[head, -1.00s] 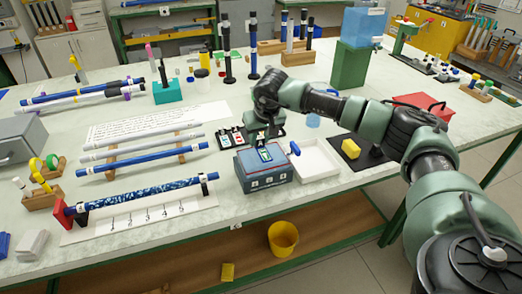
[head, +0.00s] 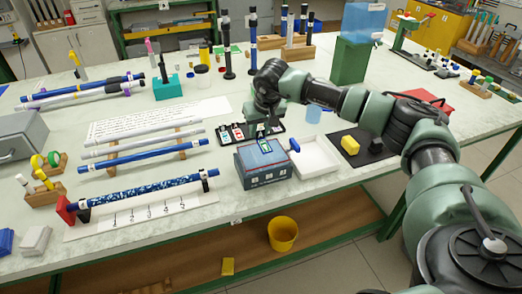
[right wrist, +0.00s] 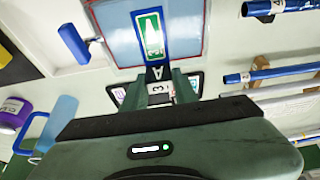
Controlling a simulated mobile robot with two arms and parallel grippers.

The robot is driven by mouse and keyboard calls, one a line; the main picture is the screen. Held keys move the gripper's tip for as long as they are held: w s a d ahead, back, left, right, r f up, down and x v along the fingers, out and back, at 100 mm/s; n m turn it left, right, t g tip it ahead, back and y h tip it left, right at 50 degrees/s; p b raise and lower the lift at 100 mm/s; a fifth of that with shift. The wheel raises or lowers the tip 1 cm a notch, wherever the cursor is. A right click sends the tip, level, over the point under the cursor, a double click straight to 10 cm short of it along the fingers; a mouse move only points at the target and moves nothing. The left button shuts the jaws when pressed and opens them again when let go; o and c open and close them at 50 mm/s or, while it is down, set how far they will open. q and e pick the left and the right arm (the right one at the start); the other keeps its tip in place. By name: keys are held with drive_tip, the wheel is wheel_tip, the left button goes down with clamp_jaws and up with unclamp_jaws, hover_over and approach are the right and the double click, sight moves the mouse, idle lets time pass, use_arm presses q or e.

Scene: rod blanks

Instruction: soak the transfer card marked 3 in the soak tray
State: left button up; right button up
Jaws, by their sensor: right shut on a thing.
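The gripper is above the right end of the black card holder (head: 224,142), just behind the grey-blue box (head: 262,177). The holder carries several cards. The shallow white tray (head: 320,152), which looks like the soak tray, stands right of the box. My left gripper is out of view.
Rods on wooden rests (head: 145,157) fill the left. A blue tank on a green stand (head: 351,63) is behind.

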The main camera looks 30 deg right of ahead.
sight(260, 128)
drive_tip(key=shift+r, duration=0.15)
drive_tip(key=shift+r+p, duration=1.45)
drive_tip(key=shift+r, duration=0.5)
